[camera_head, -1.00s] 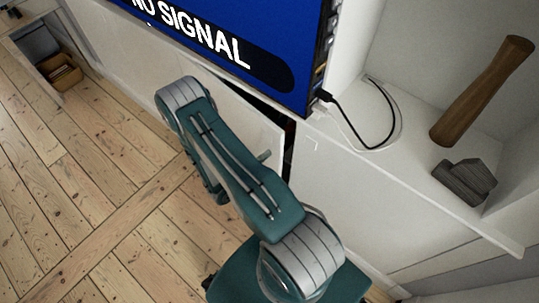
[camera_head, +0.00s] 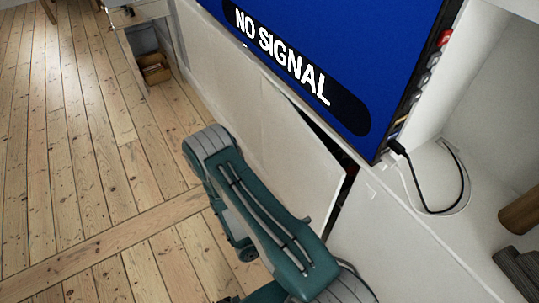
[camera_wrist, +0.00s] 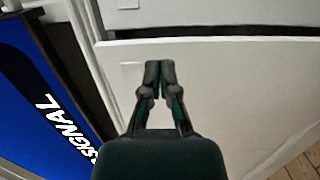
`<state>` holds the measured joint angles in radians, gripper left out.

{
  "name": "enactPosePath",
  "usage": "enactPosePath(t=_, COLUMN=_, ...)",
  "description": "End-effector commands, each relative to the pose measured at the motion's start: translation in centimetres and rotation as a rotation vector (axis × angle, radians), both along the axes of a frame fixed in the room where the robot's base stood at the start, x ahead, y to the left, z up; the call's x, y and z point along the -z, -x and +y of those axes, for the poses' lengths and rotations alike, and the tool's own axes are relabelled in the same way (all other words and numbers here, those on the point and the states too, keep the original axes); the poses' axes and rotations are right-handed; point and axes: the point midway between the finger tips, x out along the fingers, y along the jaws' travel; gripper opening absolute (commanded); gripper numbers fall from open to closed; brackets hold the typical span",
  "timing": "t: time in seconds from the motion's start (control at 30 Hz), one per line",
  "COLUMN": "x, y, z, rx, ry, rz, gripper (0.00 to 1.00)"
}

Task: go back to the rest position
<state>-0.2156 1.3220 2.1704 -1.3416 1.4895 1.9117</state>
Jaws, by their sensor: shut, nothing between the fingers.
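My gripper (camera_wrist: 158,80) shows in the wrist view with its two fingertips together and nothing between them. It is in front of a white cabinet front (camera_wrist: 220,90), and I cannot tell whether it touches it. In the head view my teal and grey arm reaches from the bottom right up toward the middle, beside the cabinet. My gripper is hidden in that view.
A white cabinet door (camera_head: 275,145) stands slightly ajar beside my arm, with a dark gap at its edge. A screen reading "NO SIGNAL" (camera_head: 330,50) stands above it. A cable (camera_head: 435,190) and a wooden-handled tool (camera_head: 522,212) lie right. Floorboards (camera_head: 70,150) are clear at left.

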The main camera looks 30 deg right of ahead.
Motion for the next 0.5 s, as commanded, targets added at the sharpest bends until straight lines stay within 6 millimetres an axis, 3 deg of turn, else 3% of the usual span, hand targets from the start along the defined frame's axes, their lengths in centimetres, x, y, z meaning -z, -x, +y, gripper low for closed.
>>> enactPosePath(t=0.17, x=-0.6, y=-0.3, z=-0.1, rx=0.019, ry=-0.009, rz=-0.003, gripper=0.0)
enactPosePath(t=0.5, x=-8.1, y=-2.0, z=1.1, rx=0.247, ry=-0.156, rz=-0.005, gripper=0.0)
